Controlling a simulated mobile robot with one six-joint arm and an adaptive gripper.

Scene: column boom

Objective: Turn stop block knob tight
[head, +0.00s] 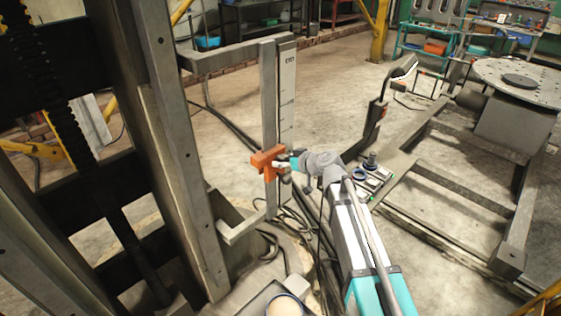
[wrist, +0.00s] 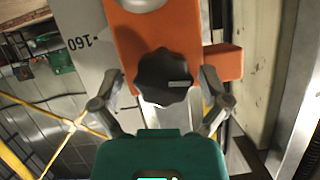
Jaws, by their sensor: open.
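The orange stop block (head: 266,161) sits on an upright grey scale bar (head: 287,95) in the head view. It also fills the upper middle of the wrist view (wrist: 137,38). Its black lobed knob (wrist: 165,77) faces the wrist camera, with a light mark on its right side. My gripper (head: 284,163) is at the block in the head view. In the wrist view my gripper (wrist: 161,78) is open, one finger on each side of the knob, with visible gaps. The knob is hidden in the head view.
A thick steel column (head: 165,130) stands left of the scale bar. Cables (head: 285,225) lie on the floor below. A steel frame with a round plate (head: 520,82) stands at the right. Open floor lies behind the bar.

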